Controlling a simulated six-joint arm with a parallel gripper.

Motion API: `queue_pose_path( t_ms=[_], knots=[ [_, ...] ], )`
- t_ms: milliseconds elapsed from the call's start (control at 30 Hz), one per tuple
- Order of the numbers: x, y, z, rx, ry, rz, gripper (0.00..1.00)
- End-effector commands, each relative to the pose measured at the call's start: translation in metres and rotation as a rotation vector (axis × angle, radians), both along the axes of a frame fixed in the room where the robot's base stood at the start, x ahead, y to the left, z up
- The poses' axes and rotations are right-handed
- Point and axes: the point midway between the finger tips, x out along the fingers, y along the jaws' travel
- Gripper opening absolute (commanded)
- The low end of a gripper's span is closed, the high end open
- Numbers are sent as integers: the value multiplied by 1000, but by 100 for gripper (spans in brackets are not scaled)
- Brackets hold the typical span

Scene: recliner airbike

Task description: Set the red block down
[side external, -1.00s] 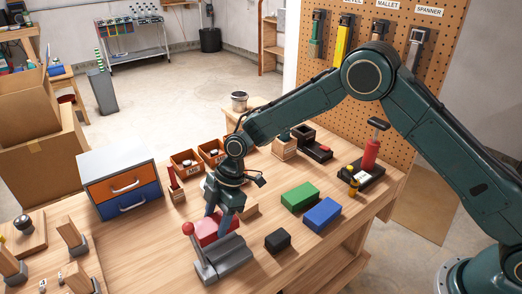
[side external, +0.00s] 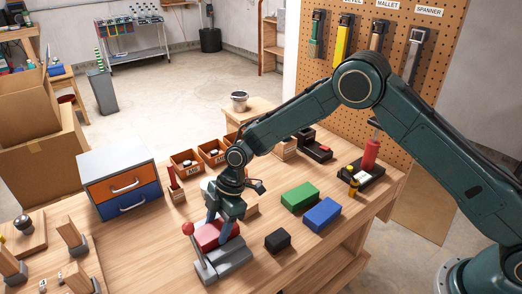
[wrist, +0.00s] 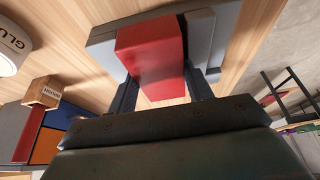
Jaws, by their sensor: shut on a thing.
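The red block (side external: 209,236) is between the two fingers of my gripper (side external: 222,222) in the side view, low over the grey lever base (side external: 228,264). In the wrist view the block (wrist: 152,55) fills the space between the fingers of my gripper (wrist: 164,85), which is shut on it. Grey parts of the base (wrist: 104,45) show on both sides of the block there. I cannot tell whether the block touches the base or hangs just above it.
A red lever knob (side external: 188,228) stands close left of the block. A black block (side external: 278,240), a blue block (side external: 322,214) and a green block (side external: 299,196) lie to the right. A drawer cabinet (side external: 120,180) stands left. Bare wood lies in front of the cabinet.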

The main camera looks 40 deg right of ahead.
Motion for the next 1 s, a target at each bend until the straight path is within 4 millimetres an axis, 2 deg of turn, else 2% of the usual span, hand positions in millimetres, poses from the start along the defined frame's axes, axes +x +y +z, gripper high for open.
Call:
queue_pose_path(
  t_ms=[167,200,300,767,1000],
  knots=[
    [0,0,-3,-1,1,-1,21],
    [-1,0,-4,-2,3,-1,56],
    [-1,-1,-5,-3,4,-2,72],
    [-5,-1,-6,-7,15,4,72],
    [-4,-1,9,-5,11,3,72]
  ],
)
